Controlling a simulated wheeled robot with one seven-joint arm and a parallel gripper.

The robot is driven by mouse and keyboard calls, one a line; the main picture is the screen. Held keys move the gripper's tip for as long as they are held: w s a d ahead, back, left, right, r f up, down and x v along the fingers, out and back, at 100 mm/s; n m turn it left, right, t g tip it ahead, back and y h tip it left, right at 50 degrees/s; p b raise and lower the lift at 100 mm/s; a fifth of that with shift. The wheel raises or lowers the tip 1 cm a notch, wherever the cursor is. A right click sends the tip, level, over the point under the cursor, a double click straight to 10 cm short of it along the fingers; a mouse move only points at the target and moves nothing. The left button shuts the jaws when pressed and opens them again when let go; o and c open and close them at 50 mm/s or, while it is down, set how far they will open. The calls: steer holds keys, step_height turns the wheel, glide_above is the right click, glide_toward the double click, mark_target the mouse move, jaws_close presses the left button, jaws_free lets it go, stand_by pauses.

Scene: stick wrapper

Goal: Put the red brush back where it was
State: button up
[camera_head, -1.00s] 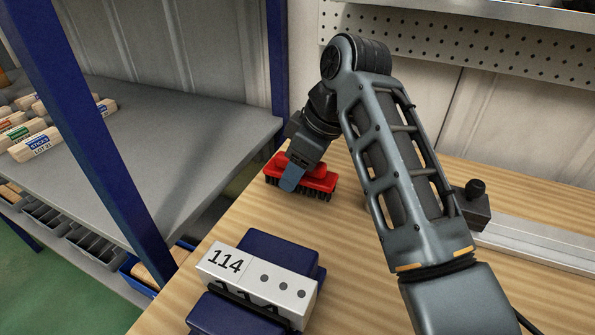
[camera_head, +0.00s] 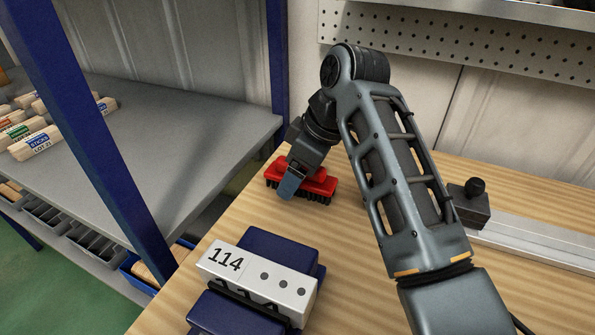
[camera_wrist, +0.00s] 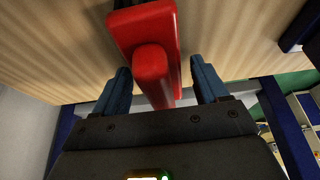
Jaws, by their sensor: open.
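The red brush (camera_head: 316,182) stands bristles down on the wooden bench, near its far left edge beside the blue post. In the wrist view the red brush (camera_wrist: 153,68) shows its raised handle lying between my two blue fingers, with a gap on each side. My gripper (camera_head: 287,188) is open and low around the brush handle. It also shows open in the wrist view (camera_wrist: 163,88). The finger nearest the head camera hides part of the brush.
A white block marked 114 (camera_head: 262,279) sits in dark blue holders (camera_head: 277,245) on the near bench. A black clamp with a knob (camera_head: 470,205) and a metal rail (camera_head: 545,246) lie right. A grey shelf (camera_head: 185,140) with labelled wooden blocks stands left. Bench between brush and holder is clear.

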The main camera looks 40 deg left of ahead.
steer(key=v, duration=1.2)
steer(key=shift+a+r, duration=0.1)
